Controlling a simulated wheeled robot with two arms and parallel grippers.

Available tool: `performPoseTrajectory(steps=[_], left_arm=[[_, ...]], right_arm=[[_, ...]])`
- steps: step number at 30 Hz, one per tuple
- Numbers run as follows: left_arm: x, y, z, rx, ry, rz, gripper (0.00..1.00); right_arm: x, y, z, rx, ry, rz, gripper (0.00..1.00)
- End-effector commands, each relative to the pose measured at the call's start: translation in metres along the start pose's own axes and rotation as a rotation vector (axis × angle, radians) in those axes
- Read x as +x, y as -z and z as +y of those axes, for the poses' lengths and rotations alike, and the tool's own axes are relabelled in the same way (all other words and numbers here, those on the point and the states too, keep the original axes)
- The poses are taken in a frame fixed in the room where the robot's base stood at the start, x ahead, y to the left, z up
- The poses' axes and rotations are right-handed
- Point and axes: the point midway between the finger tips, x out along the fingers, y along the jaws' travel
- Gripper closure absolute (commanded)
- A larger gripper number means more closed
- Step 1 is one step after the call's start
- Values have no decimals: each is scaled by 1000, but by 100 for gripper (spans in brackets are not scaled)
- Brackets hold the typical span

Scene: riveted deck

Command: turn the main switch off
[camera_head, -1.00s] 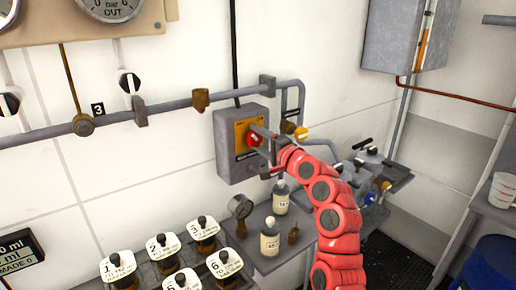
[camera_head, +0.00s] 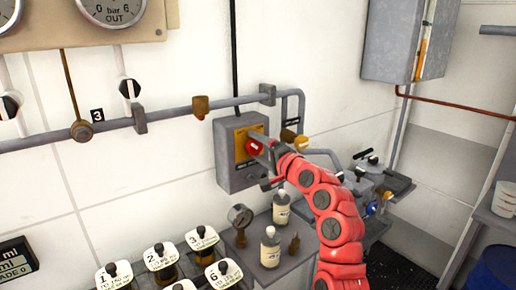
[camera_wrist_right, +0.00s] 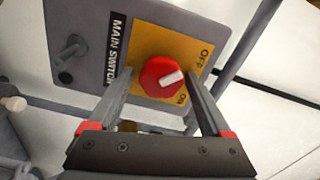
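The main switch is a red round knob (camera_head: 253,146) with a white pointer bar, on a yellow plate (camera_wrist_right: 146,38) of a grey wall box (camera_head: 228,172). In the right wrist view the knob (camera_wrist_right: 152,75) shows whole. Its pointer is aimed to the picture's right, nearer the OFF lettering than the ON lettering. My right gripper (camera_head: 263,160) is at the box front. In the wrist view its fingers (camera_wrist_right: 160,84) stand apart on both sides of the knob, with gaps visible, so it looks open. Contact with the plate cannot be told. My left gripper is not in view.
Pipes (camera_head: 180,108) run along the wall beside the box. Below are bottles (camera_head: 270,247), a small gauge (camera_head: 240,215) and several numbered jars (camera_head: 161,258). A grey cabinet (camera_head: 395,40) hangs at the upper right. A blue drum (camera_head: 495,268) stands at lower right.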

Motion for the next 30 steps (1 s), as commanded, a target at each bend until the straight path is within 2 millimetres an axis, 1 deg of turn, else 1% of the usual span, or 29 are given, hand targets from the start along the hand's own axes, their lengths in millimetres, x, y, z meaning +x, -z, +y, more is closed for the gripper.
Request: performPoseTrajectory(steps=[9, 14, 17, 20, 26, 30], left_arm=[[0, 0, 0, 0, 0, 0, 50], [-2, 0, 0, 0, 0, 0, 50], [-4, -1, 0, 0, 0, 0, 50], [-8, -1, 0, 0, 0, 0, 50], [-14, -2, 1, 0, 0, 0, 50], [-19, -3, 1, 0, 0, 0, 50]], right_arm=[[0, 0, -1, 0, 1, 1, 9], [-8, 0, 0, 2, 3, 1, 9], [-21, 0, 0, 1, 4, 1, 9], [-38, 1, 1, 2, 4, 3, 9], [-81, 1, 1, 0, 4, 5, 9], [-113, 1, 2, 3, 4, 4, 9]])
